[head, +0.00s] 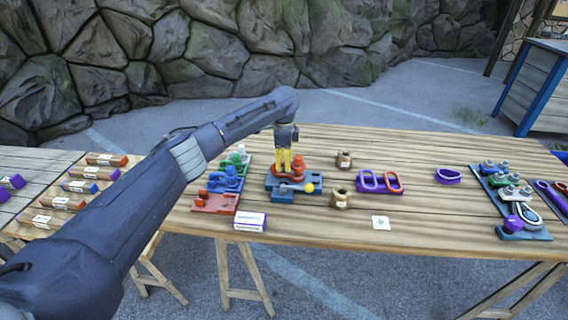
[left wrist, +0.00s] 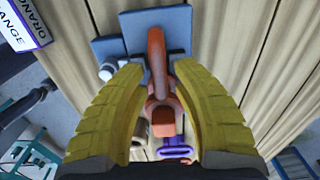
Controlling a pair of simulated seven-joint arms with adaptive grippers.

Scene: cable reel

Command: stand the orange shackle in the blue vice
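The blue vice (head: 273,184) stands on the table left of centre, and its blue blocks also show in the left wrist view (left wrist: 108,48). The orange shackle (left wrist: 157,85) is at the vice, between my left gripper's fingers; in the head view its orange-red part (head: 298,164) shows beside the yellow fingertips. My left gripper (head: 284,160) points down over the vice. In the left wrist view its fingers (left wrist: 157,75) are spread, with a gap visible on each side of the shackle. I cannot tell how deep the shackle sits in the vice. My right gripper is out of view.
Left of the vice are red, blue and green shackle holders (head: 226,181) and a labelled white box (head: 250,221). Right are two tan pots (head: 340,198), a purple rack (head: 380,187) with purple and orange links, and a crowded tray (head: 510,205). The front-right tabletop is mostly clear.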

